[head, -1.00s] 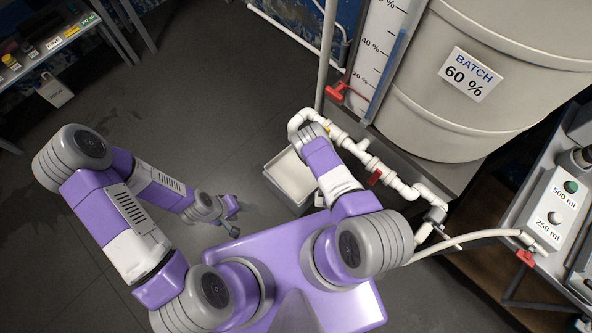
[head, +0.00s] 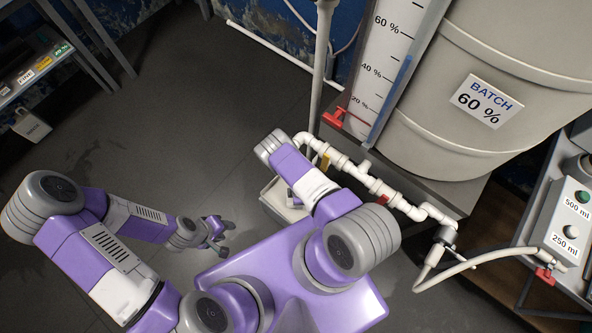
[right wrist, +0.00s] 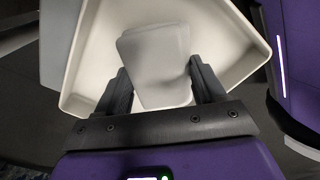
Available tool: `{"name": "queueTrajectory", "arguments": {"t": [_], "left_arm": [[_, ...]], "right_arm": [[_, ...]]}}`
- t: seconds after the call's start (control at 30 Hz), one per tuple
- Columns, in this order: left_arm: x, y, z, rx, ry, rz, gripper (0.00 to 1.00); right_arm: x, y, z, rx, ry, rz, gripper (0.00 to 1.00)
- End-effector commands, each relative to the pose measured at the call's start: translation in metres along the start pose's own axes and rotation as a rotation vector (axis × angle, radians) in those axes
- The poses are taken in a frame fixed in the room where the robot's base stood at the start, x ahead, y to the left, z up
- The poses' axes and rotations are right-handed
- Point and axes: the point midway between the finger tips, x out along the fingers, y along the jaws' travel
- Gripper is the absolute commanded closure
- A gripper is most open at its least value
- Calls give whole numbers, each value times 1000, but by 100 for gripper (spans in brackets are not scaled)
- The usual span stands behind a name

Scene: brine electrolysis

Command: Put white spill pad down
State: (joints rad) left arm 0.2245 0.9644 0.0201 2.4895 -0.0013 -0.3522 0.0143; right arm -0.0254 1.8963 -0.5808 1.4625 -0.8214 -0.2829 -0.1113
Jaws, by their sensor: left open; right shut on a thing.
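The white spill pad (right wrist: 153,52) shows in the right wrist view as a pale, slightly folded pad. My right gripper (right wrist: 160,78) is shut on it, with a dark finger on each side. Behind the pad is a white tray (right wrist: 232,35) with a raised rim; I cannot tell whether the pad touches its floor. In the head view the tray (head: 268,196) stands low beside the white pipes, partly covered by my right arm, which hides the right gripper and pad. My left gripper (head: 221,232) is open and empty, over the floor left of my base.
White pipework (head: 362,178) with valves runs right of the tray, in front of a large grey tank (head: 455,110). A dosing panel (head: 568,225) with a hose is at right. A shelf (head: 40,60) stands at upper left. The grey floor (head: 180,110) between is clear.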

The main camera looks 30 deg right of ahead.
Motion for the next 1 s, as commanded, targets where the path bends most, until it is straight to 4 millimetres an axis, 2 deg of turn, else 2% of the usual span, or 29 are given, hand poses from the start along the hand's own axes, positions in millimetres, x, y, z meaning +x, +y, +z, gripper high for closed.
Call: {"name": "queueTrajectory", "arguments": {"t": [0.03, 0.1, 0.53, 0.57, 0.7, 1.0], "left_arm": [[12, -5, 0, -1, -2, 0, 57], [15, -6, 0, -1, -2, 0, 57], [18, -7, 0, 0, -1, 0, 57], [18, -7, 0, 0, -1, 0, 57], [17, -6, 0, 0, -1, 0, 57], [16, -6, 0, 0, -1, 0, 57]], "right_arm": [[14, 0, 1, 1, -1, 0, 64], [20, 0, 2, 4, 0, 0, 64], [23, 0, 2, 6, 0, 0, 64], [23, 0, 2, 6, 0, 0, 28], [22, 0, 2, 5, 0, 0, 6], [21, 0, 2, 5, 0, 0, 5]]}}
